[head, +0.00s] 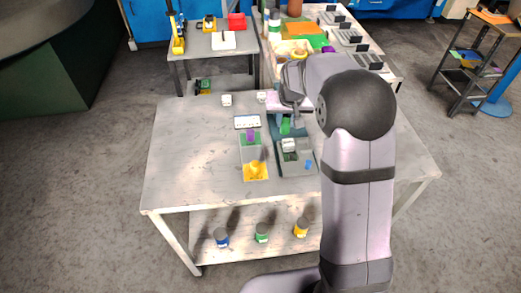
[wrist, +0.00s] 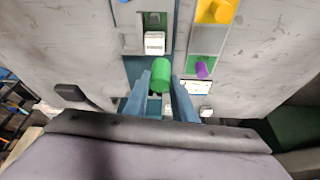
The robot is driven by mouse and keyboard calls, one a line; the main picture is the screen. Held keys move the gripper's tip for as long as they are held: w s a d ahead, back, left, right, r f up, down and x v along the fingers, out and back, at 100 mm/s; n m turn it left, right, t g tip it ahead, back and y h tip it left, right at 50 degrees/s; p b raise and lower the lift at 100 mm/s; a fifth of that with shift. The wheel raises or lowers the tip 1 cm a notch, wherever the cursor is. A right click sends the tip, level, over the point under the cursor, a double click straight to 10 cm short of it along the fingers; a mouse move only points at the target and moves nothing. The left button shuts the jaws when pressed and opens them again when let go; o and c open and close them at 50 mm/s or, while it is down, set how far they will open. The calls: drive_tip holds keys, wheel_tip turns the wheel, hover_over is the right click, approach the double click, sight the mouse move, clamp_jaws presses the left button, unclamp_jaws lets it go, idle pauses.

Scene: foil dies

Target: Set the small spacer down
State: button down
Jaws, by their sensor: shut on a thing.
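My gripper (head: 287,118) is over the right-middle of the grey table. In the wrist view its two blue-grey fingers (wrist: 160,80) are shut on a green cylinder (wrist: 160,72). The green cylinder also shows in the head view (head: 285,127), above the back of a grey fixture (head: 283,168). I cannot tell whether this cylinder is the small spacer, or how high it is above the surface. A whitish block (head: 289,145) sits in the fixture just in front of it; it also shows in the wrist view (wrist: 154,38).
Left of the fixture, a strip carries a purple piece (head: 250,135) and a yellow piece (head: 256,169). A small white panel (head: 247,122) lies behind it. Two small white blocks stand further back, one at left (head: 227,99). The table's left side is clear.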

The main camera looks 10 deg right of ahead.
drive_tip(key=n+y+b, duration=0.1)
drive_tip(key=n, duration=0.1)
hover_over(253, 156)
drive_tip(key=f, duration=0.1)
drive_tip(key=shift+d+n, duration=0.1)
drive_tip(key=shift+n, duration=0.4)
drive_tip(key=shift+f+p, duration=1.55)
drive_tip(key=shift+f, duration=3.35)
drive_tip(key=shift+w+f, duration=0.1)
drive_tip(key=shift+f, duration=0.05)
drive_tip(key=c, duration=1.5)
unclamp_jaws()
drive_tip(key=shift+o, duration=0.2)
